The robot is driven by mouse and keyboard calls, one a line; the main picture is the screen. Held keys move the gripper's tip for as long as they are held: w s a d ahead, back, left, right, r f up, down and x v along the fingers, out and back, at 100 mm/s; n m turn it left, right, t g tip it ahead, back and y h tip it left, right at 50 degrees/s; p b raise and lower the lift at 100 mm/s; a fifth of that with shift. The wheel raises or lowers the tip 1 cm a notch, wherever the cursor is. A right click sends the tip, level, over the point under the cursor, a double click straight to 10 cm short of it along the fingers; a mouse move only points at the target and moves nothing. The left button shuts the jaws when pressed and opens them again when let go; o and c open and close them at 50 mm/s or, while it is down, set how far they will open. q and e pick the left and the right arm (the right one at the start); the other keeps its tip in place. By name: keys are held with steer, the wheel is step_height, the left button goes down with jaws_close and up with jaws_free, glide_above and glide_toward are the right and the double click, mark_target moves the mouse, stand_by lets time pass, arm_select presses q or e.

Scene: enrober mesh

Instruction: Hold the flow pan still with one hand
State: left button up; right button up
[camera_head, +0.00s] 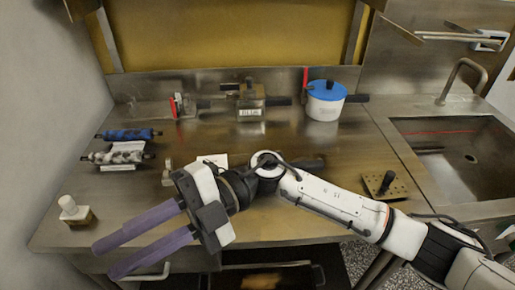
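I cannot tell for certain which thing is the flow pan. A dark handle-like piece (308,163) shows just behind my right arm on the steel counter, and the arm may hide what it belongs to. A small dark perforated plate with an upright black handle (385,185) lies at the counter's right front. My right gripper (108,260) reaches across to the left front edge of the counter. Its two purple fingers are apart with nothing visible between them. It is away from both the handle-like piece and the plate. My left gripper is not in view.
A white pot with a blue lid (326,101), a steel box-shaped device (250,100) and a clear item with red parts (178,106) stand at the back. Two rollers (128,134) and a white-capped bottle (74,211) are at left. A sink (465,155) is at right.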

step_height(320, 180, up, 4)
steer(key=w+a+f+n+t, duration=0.1)
steer(key=w+a+n, duration=0.1)
steer(key=w, duration=0.1)
steer(key=w+d+f+t+h, duration=0.4)
steer(key=w+d+f+h, duration=0.4)
steer(key=w+d, duration=0.25)
steer(key=w+d+r+m+t+h, duration=0.1)
steer(key=w+d+r+t+h, duration=0.1)
steer(key=w+d+h, duration=0.5)
steer(key=w+d+r+m+t, duration=0.1)
steer(key=w+d+m+t, duration=0.2)
steer(key=d, duration=0.8)
steer(key=shift+n, duration=0.6)
steer(key=f, duration=0.7)
steer(key=w+f, duration=0.1)
steer(key=f, duration=0.3)
steer(key=shift+w+d+f, duration=0.1)
steer(key=shift+f, duration=0.1)
jaws_close()
